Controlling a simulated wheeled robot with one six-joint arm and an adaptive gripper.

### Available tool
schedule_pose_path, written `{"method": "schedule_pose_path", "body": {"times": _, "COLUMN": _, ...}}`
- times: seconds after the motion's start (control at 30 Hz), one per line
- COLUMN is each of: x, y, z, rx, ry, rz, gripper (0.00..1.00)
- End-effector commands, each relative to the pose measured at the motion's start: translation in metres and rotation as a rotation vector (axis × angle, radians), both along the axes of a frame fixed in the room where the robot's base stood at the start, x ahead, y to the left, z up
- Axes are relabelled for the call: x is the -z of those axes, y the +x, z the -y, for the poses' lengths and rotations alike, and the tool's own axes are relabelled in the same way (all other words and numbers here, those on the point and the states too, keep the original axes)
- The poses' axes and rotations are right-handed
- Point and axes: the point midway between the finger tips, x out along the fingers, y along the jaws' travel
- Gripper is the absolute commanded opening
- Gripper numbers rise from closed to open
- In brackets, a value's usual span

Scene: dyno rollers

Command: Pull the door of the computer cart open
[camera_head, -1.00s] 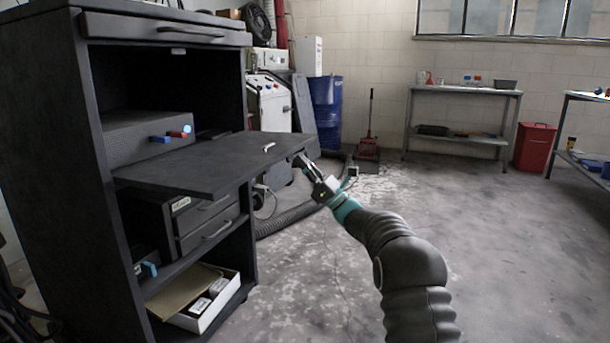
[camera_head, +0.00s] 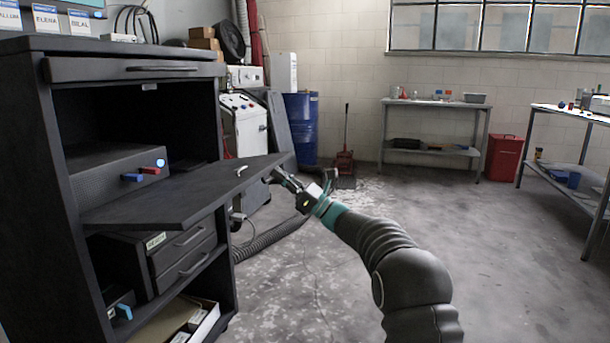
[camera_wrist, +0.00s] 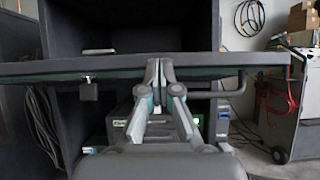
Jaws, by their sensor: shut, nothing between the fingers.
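The computer cart (camera_head: 45,150) is a tall dark cabinet at the left in the head view. Its door (camera_head: 170,195) is a dark flat panel that sticks out from the front like a shelf, roughly level, with a small light fitting (camera_head: 241,171) on top. My gripper (camera_head: 273,175) is at the door's outer edge. In the wrist view the door (camera_wrist: 60,70) is seen edge-on across the picture. My gripper's fingertips (camera_wrist: 158,72) are together at the middle of that edge, with nothing between them. A dark bent handle (camera_wrist: 238,88) hangs right of them. Contact cannot be told.
A drawer unit (camera_head: 180,252) and a white box (camera_head: 190,322) sit in the cart's lower compartments. A corrugated hose (camera_head: 265,238) lies on the floor behind the door. A white machine (camera_head: 244,130) stands behind the cart. The floor (camera_head: 510,240) to the right is clear.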

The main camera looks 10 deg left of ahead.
Motion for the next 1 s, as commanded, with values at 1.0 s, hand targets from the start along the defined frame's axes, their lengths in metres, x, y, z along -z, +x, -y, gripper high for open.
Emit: {"method": "schedule_pose_path", "body": {"times": 1.0, "x": 0.062, "y": -0.012, "z": 0.041, "rx": -0.011, "ry": -0.01, "rz": -0.004, "gripper": 0.0}}
